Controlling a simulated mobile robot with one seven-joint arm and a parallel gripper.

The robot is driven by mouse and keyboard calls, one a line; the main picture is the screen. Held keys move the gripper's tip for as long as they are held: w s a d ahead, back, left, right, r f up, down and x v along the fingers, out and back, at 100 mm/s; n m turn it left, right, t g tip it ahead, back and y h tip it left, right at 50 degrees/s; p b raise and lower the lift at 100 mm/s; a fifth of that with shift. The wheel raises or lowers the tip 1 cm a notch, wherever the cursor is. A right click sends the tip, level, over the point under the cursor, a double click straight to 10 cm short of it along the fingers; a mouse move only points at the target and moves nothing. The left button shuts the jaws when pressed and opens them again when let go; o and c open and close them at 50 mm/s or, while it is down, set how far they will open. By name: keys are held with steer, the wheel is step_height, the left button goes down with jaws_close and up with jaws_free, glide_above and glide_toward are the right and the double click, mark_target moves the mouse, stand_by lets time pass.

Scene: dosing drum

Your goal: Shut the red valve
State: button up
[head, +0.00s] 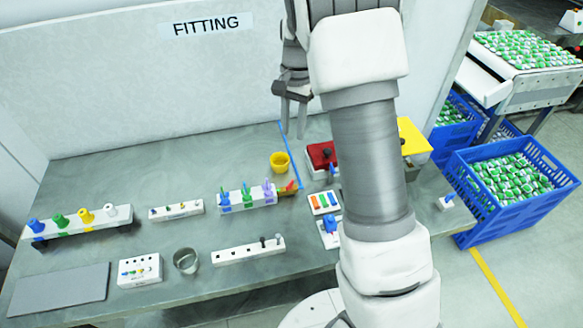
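My gripper (293,130) hangs point-down above the back of the grey bench. Its two fingers are apart and nothing shows between them. A small red lever-like part (290,186), possibly the red valve, sits below it on the bench, at the right end of a white block with blue, green and purple pieces (246,198). It is too small to tell its handle position. A red box (320,154) with a dark knob stands to the right, partly hidden by my arm. No other red valve is clear.
A yellow cup (279,162) and a thin blue strip (288,150) lie close to the gripper. White blocks with pegs, a metal cup (186,261) and a grey mat (60,290) fill the bench's left and front. Blue crates (480,200) stand at right.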

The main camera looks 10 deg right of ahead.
mark_target(290, 183)
steer(key=shift+t+h, duration=0.4)
steer(key=shift+t, duration=0.3)
steer(key=s+f, duration=0.1)
steer(key=f, duration=0.4)
steer(key=a+f, duration=0.1)
steer(key=f, duration=0.5)
steer(key=s+f, duration=0.1)
steer(key=f, duration=0.4)
steer(key=shift+s+a+f+p, duration=0.25)
steer(key=shift+s+f+p, duration=0.05)
steer(key=shift+f+p, duration=0.1)
jaws_close()
